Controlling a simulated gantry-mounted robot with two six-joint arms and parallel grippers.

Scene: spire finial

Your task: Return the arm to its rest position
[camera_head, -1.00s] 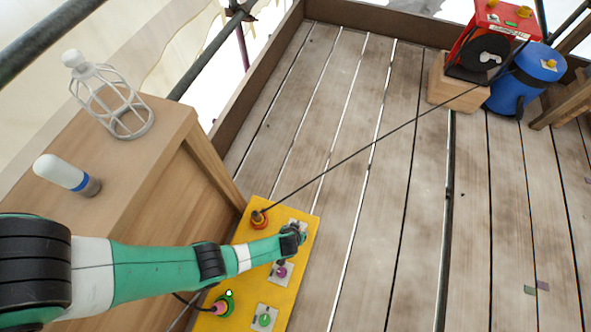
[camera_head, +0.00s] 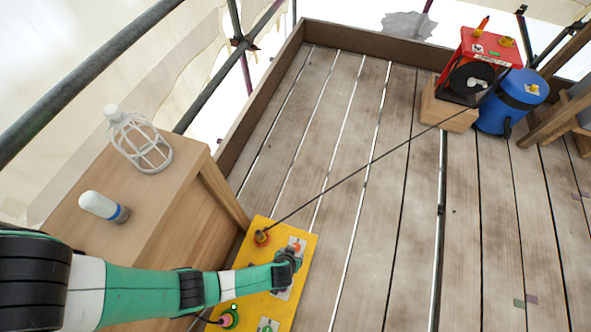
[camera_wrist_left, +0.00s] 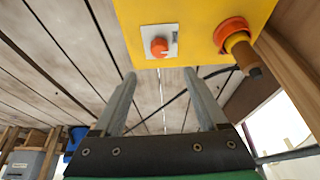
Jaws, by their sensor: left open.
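My left arm (camera_head: 150,293) reaches in from the left in the head view. Its gripper (camera_head: 290,262) is over the yellow panel (camera_head: 262,233), close to an orange knob on a white plate (camera_head: 295,247). In the left wrist view the gripper (camera_wrist_left: 160,73) is open, with its two fingers apart and nothing between them. The orange knob (camera_wrist_left: 160,47) shows just beyond the fingertips. No right gripper is in view.
A dark cable runs from an orange socket (camera_head: 262,238) to a red reel box (camera_head: 480,62) beside a blue drum (camera_head: 512,100). A wire cage (camera_head: 145,150) and a white lamp (camera_head: 103,207) are on the wooden cabinet (camera_head: 165,190).

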